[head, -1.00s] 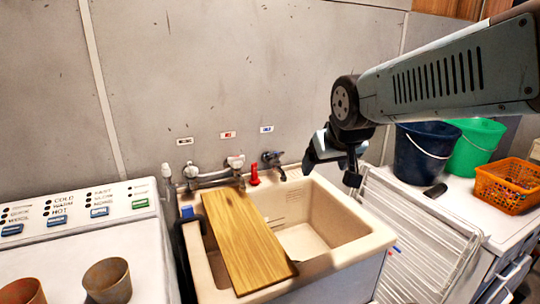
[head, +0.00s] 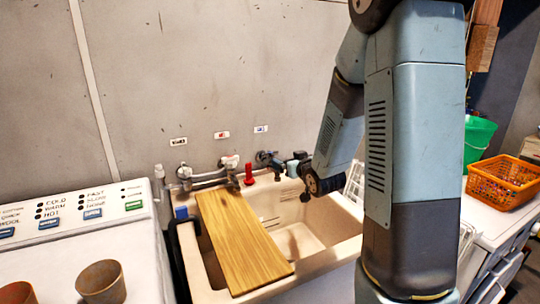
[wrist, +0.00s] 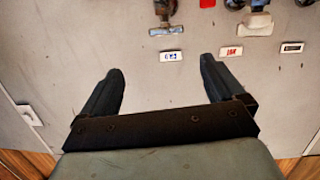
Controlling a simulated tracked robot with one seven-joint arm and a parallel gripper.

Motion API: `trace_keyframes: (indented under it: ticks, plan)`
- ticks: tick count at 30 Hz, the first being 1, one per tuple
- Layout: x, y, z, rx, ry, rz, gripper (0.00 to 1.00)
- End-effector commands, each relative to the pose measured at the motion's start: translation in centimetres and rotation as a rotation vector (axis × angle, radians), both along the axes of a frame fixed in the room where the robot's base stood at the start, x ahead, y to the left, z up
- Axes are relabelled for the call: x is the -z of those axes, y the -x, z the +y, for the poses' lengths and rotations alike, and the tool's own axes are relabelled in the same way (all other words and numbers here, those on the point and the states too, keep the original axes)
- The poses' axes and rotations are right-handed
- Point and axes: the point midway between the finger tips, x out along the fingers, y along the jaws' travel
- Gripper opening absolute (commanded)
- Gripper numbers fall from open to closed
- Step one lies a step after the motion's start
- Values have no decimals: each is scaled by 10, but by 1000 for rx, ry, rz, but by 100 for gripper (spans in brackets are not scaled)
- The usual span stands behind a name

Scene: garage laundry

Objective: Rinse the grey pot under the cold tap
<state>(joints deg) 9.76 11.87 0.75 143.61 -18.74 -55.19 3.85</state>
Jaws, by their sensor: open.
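A greyish-brown pot (head: 102,283) stands on the white machine at the lower left of the head view, with a rustier pot (head: 20,293) beside it, cut off by the edge. The cold tap (head: 268,159) is on the wall behind the sink, under a blue-marked label (head: 260,129). In the wrist view, which looks upside down, this tap (wrist: 164,14) hangs at the top. My gripper (wrist: 161,65) is open and empty, its fingers spread toward the wall below the blue label. In the head view my gripper (head: 294,166) is just right of the cold tap, partly hidden by my wrist.
A wooden board (head: 240,243) lies across the left part of the cream sink (head: 335,252); the right part of the basin is open. A red-topped fitting (head: 249,174) and other taps (head: 205,178) stand left of the cold tap. An orange basket (head: 503,183) and green bucket (head: 477,141) are at right.

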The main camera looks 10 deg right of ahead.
Motion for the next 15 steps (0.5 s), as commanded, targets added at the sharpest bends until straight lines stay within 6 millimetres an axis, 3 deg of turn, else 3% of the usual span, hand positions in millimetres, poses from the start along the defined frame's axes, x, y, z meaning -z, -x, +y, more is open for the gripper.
trace_keyframes:
  ticks: [1,6,15]
  plan:
    - [11,-4,0,-11,-15,-23,96]
    - [27,-9,1,-49,-60,-117,96]
    - [36,-14,4,-73,-97,-185,96]
